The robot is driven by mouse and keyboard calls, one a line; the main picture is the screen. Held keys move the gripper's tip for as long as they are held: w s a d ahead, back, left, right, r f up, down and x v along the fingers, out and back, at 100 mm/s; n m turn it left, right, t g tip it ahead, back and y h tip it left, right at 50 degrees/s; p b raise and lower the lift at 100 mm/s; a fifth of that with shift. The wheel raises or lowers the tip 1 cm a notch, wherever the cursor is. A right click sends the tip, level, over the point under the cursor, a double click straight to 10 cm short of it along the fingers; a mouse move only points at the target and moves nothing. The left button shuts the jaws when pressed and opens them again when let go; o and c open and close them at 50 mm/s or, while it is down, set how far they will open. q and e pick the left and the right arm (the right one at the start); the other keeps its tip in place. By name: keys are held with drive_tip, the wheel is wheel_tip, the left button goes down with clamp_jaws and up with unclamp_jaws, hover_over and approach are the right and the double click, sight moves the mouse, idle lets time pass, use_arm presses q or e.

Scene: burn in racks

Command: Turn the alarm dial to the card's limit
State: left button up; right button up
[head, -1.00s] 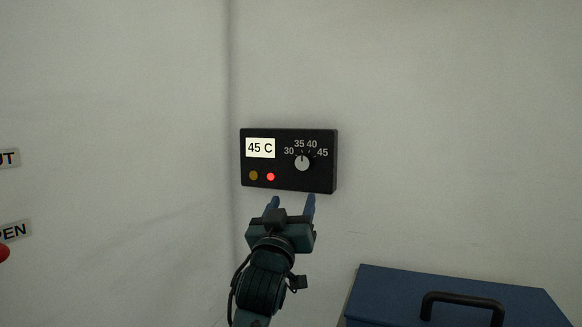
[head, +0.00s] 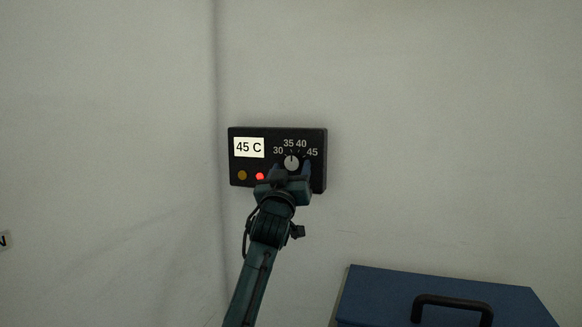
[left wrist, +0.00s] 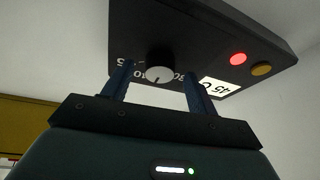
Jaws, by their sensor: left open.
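The black alarm box (head: 240,164) hangs on the wall in the head view. A white card reading 45 C (head: 249,147) is on its left part. The pale round dial (head: 291,163) sits under the numbers 30, 35, 40 and 45. Its dark pointer mark points up, near 35. My left gripper (head: 291,170) is open, with its blue fingers on either side of the dial's lower part. In the left wrist view the dial (left wrist: 160,74) shows between the two open fingertips (left wrist: 158,76), not visibly gripped. My right gripper is out of view.
A red light (head: 260,176) is lit beside an amber light (head: 242,175) on the box. A blue case (head: 450,290) with a black handle (head: 453,302) stands at the lower right. A wall corner runs just left of the box. The wall to the right is clear.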

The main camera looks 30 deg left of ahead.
use_arm(q)
drive_tip(key=shift+w+a+r, duration=0.1)
drive_tip(key=shift+w+r, duration=0.05)
drive_tip(key=shift+w, duration=0.2)
drive_tip(key=c, duration=1)
